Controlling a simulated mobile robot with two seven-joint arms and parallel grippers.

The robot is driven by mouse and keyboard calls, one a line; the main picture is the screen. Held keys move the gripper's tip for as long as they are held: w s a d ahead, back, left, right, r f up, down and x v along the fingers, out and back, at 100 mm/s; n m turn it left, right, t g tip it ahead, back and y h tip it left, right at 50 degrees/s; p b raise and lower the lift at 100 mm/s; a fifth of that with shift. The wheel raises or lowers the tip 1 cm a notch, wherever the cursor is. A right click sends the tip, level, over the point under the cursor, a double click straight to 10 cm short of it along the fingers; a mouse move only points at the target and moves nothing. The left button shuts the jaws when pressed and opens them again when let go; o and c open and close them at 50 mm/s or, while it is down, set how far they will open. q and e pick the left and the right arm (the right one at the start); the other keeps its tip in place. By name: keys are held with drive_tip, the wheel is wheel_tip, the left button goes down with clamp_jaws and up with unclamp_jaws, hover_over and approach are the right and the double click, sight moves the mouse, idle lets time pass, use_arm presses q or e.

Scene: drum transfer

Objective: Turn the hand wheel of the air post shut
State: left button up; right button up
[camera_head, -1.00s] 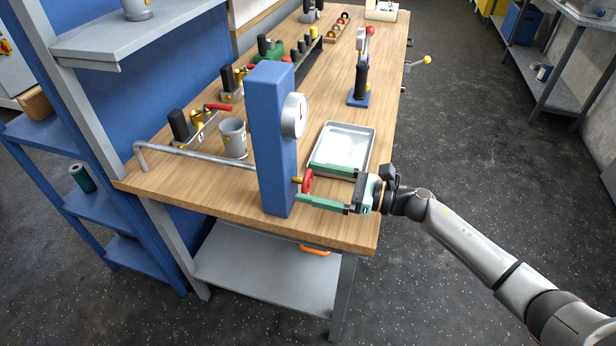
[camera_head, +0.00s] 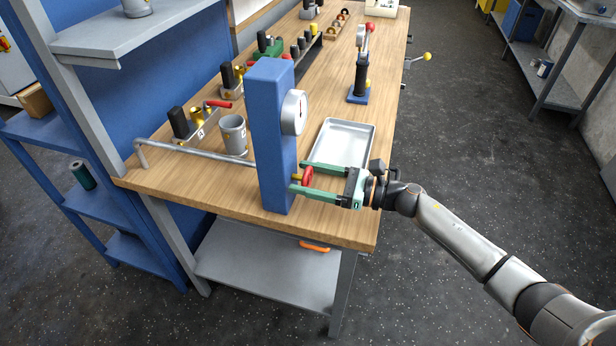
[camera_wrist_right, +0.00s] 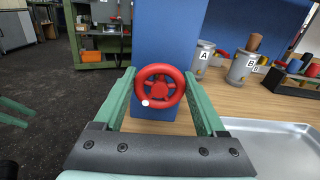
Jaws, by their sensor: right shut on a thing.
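The air post is a blue upright column (camera_head: 270,140) at the near end of the workbench, with a white round gauge (camera_head: 293,112) on its side. Its red hand wheel (camera_head: 307,176) sits low on the side facing my right arm. My right gripper (camera_head: 301,178) has its green fingers on either side of the wheel, shut on its rim. The right wrist view shows the wheel (camera_wrist_right: 160,86) face-on between the fingers, with a white dot at its lower left. Two green fingers, apparently my left gripper (camera_wrist_right: 30,112), show apart at that view's left edge, empty.
A grey pipe (camera_head: 195,150) runs from the post along the bench. A metal tray (camera_head: 345,138) lies behind my right gripper. A grey cup (camera_head: 233,135) and fittings holders stand behind the post. A red-handled stand (camera_head: 361,70) is farther back. The floor at right is open.

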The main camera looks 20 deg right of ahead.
drive_tip(key=c, duration=0.4)
drive_tip(key=shift+o, duration=0.2)
